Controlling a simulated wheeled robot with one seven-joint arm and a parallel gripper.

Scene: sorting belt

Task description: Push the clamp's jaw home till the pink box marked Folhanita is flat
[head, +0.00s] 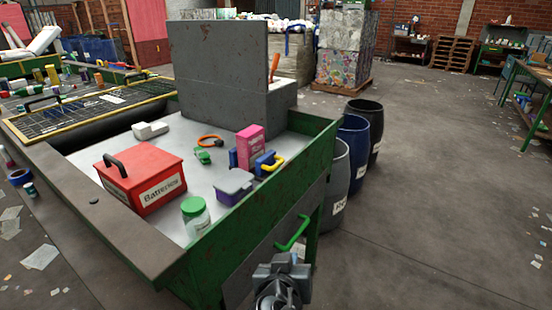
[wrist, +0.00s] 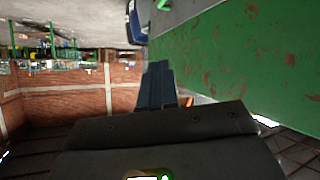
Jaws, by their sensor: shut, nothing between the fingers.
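The pink box (head: 250,147) stands upright on the grey work surface in the head view, and it looks uncrushed. A blue clamp holds it on both sides: one blue jaw (head: 233,158) at its left, and a blue block (head: 264,163) with a yellow handle (head: 275,165) at its right. Whether both jaws touch the box is too small to tell. My gripper (head: 284,262) is low at the bottom of the head view, outside the table's green side and well apart from the clamp. Its fingers (wrist: 163,85) are together and empty in the wrist view.
The table's raised green side (head: 262,215) lies between my gripper and the clamp; it fills the wrist view's upper right (wrist: 235,50).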

